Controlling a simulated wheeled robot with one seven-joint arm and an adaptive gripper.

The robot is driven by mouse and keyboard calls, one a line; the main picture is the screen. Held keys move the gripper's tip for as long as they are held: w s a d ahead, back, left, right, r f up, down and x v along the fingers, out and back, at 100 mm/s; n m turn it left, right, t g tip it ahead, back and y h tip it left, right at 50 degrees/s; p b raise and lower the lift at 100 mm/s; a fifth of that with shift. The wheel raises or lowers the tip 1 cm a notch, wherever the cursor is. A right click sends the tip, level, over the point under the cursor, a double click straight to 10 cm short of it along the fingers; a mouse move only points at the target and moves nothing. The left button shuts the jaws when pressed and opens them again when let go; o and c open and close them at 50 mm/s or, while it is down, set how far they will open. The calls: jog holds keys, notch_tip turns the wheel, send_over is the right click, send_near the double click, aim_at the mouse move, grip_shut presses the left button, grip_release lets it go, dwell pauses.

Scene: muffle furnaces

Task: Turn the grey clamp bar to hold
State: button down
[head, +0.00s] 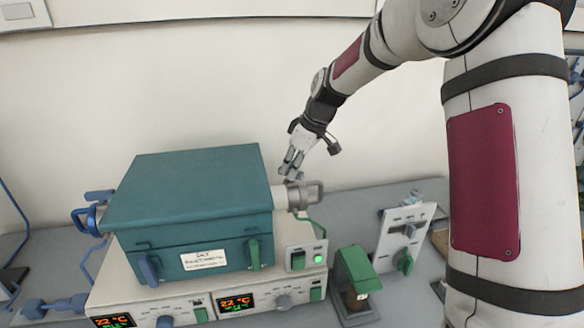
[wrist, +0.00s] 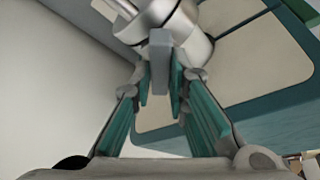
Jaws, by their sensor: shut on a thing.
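A teal muffle furnace (head: 190,190) stands on a white control base. A round metal fitting (head: 281,197) sticks out of its right side, with a grey loop-shaped handle (head: 314,194) at its outer end. My gripper (head: 290,170) reaches down from above to this fitting. In the wrist view a grey bar (wrist: 160,50), which looks like the clamp bar, stands out from the shiny round fitting (wrist: 187,35). My gripper (wrist: 160,95) is shut on its end, with a green-padded finger on each side. The bar is too small to make out in the head view.
A blue handle (head: 88,218) is at the furnace's left. A green-topped device (head: 356,268) and a white panel with a green knob (head: 404,240) stand on the grey bench to the right.

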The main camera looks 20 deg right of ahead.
jog(key=n, duration=0.2)
jog(key=n+g+y, duration=0.1)
jog(key=n, duration=0.1)
jog(key=shift+w+d+n, duration=0.15)
jog(key=shift+n, duration=0.15)
jog(key=shift+n+g+b, duration=0.7)
jog(key=shift+n+g, duration=0.2)
jog(key=shift+n, duration=0.9)
jog(key=c, duration=1.6)
grip_release()
jog(key=shift+o, duration=0.2)
jog(key=shift+r, duration=0.1)
jog(key=v, duration=1.1)
jog(key=shift+d+r, duration=0.3)
jog(key=shift+d, duration=0.05)
